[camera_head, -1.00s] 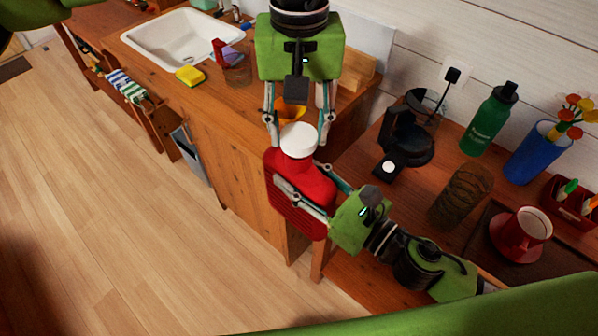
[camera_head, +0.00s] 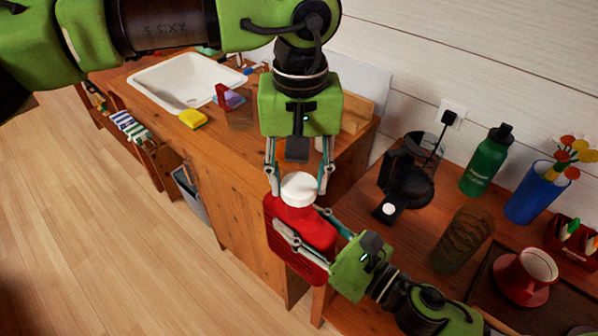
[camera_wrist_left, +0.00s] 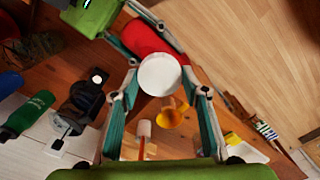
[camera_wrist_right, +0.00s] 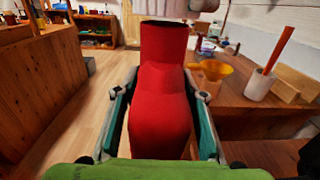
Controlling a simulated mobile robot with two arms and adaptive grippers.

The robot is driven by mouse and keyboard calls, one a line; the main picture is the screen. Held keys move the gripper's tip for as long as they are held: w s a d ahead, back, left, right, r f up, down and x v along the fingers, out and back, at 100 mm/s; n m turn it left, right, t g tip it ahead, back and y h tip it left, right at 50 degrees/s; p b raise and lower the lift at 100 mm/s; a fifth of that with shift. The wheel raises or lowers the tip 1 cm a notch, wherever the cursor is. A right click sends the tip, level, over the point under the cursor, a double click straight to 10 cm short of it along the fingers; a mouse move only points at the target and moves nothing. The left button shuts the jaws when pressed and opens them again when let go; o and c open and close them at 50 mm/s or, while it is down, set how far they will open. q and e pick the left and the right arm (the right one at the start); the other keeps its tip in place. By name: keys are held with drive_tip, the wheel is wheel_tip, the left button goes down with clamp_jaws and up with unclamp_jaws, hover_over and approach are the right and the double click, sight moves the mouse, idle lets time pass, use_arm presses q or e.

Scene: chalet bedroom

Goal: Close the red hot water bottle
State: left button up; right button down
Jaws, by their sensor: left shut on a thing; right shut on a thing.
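The red hot water bottle (camera_head: 305,226) is held tilted in front of the wooden counter; it also shows in the right wrist view (camera_wrist_right: 160,105). My right gripper (camera_wrist_right: 160,95) is shut around its body, a finger on each side. Its white round cap (camera_head: 299,189) is at the neck end, seen from above in the left wrist view (camera_wrist_left: 160,75). My left gripper (camera_head: 299,180) comes down from above and is shut on the cap. In the right wrist view the neck top shows, but I cannot tell whether the cap is seated on it.
A black coffee maker (camera_head: 408,175), green bottle (camera_head: 487,162), brown glass (camera_head: 461,240) and red cup (camera_head: 525,275) stand on the right-hand table. An orange funnel (camera_wrist_right: 212,72) and a utensil pot (camera_wrist_right: 260,84) stand on the counter. The sink (camera_head: 187,80) is further left. Floor is clear at left.

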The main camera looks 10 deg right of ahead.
use_arm(q)
drive_tip(key=shift+f, duration=0.45)
drive_tip(key=shift+f, duration=0.55)
idle(0.3)
drive_tip(key=m, duration=0.6)
drive_tip(key=shift+m, duration=0.3)
drive_tip(key=m, duration=0.6)
drive_tip(key=shift+w, duration=0.1)
drive_tip(key=o, duration=0.8)
